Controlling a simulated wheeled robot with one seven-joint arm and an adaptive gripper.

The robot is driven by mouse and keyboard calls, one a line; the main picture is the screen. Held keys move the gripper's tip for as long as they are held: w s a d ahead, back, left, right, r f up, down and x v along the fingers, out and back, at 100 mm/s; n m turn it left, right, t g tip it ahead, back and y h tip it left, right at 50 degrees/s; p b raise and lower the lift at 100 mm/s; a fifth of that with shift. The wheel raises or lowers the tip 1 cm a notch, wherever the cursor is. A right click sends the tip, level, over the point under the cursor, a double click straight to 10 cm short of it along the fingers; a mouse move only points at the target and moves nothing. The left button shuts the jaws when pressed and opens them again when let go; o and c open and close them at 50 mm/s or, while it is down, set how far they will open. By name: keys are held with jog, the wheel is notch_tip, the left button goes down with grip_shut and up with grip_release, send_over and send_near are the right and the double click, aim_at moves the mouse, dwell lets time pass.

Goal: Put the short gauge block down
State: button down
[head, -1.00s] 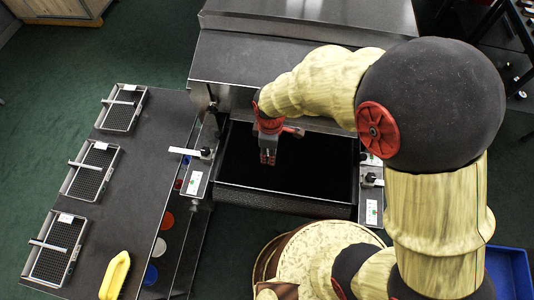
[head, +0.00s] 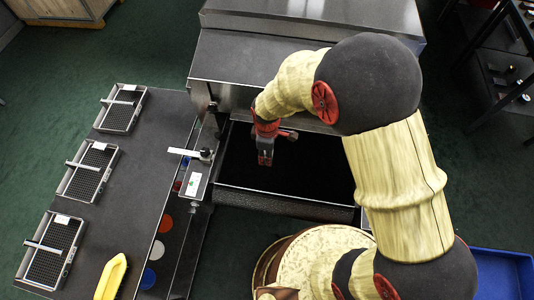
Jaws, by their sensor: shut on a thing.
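My gripper (head: 265,158), red and grey, points down over the dark belt (head: 310,165) at the dryer's mouth, towards its left side. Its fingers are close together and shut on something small. The short gauge block is too small, or too hidden between the fingers, to make out. I cannot tell whether the fingertips or the block touch the belt.
The dryer's metal hood (head: 230,62) stands behind the belt. A bracket with a white bar (head: 184,152) sits at the belt's left. The grey table (head: 140,165) at left carries three wire trays and a yellow object (head: 111,278). A blue bin (head: 505,262) is at lower right.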

jog(key=shift+f, duration=0.1)
jog(key=c, duration=1.3)
grip_release()
jog(key=shift+o, duration=0.2)
notch_tip(320, 180, up, 12)
jog(key=p, duration=0.3)
jog(key=s+d+r+m+t, duration=0.15)
jog(key=d+r+m, duration=0.6)
jog(key=r, duration=0.75)
jog(key=s+d+r+m+t, duration=0.4)
jog(key=s+d+r+m, duration=0.5)
jog(key=s+d+r, duration=0.2)
jog(key=shift+s+d, duration=0.65)
jog(key=shift+d, duration=0.55)
